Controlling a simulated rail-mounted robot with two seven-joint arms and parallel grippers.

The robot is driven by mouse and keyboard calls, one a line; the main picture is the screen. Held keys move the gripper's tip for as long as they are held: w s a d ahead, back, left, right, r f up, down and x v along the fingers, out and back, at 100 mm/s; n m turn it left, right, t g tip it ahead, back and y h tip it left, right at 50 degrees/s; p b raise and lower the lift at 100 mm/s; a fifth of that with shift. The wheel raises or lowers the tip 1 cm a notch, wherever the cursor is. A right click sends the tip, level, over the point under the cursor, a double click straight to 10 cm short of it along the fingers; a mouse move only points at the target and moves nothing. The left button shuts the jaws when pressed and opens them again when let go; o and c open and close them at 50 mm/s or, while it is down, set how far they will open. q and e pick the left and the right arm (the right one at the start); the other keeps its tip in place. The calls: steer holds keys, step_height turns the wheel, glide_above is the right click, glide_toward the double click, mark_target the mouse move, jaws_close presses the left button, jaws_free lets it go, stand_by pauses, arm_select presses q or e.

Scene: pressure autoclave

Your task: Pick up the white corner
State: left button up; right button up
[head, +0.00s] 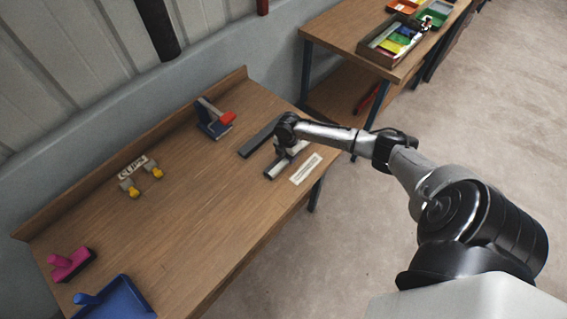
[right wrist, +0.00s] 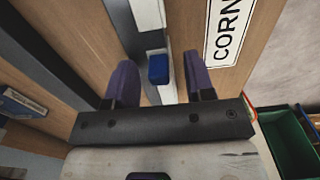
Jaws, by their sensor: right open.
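The white corner (head: 279,168) lies near the right edge of the wooden table, beside a printed label; my right gripper partly hides it. In the right wrist view a white strip (right wrist: 148,14) with a small blue block (right wrist: 158,69) shows between and beyond my fingers. My right gripper (head: 284,148) is over this spot. Its two purple fingers (right wrist: 161,80) are apart on either side of the white and grey piece, with gaps at both sides. I cannot tell the height between the fingers and the piece. My left gripper is not in view.
A dark grey bar (head: 260,137) lies just left of my gripper. The label (head: 305,169) reads "CORN" in part. A blue and red item (head: 214,120), yellow clips (head: 129,188), a pink tool (head: 70,264) and a blue dustpan (head: 118,300) sit farther left. The middle table is clear.

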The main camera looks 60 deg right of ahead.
jaws_close()
stand_by(0.4)
steer(key=shift+r, duration=0.1)
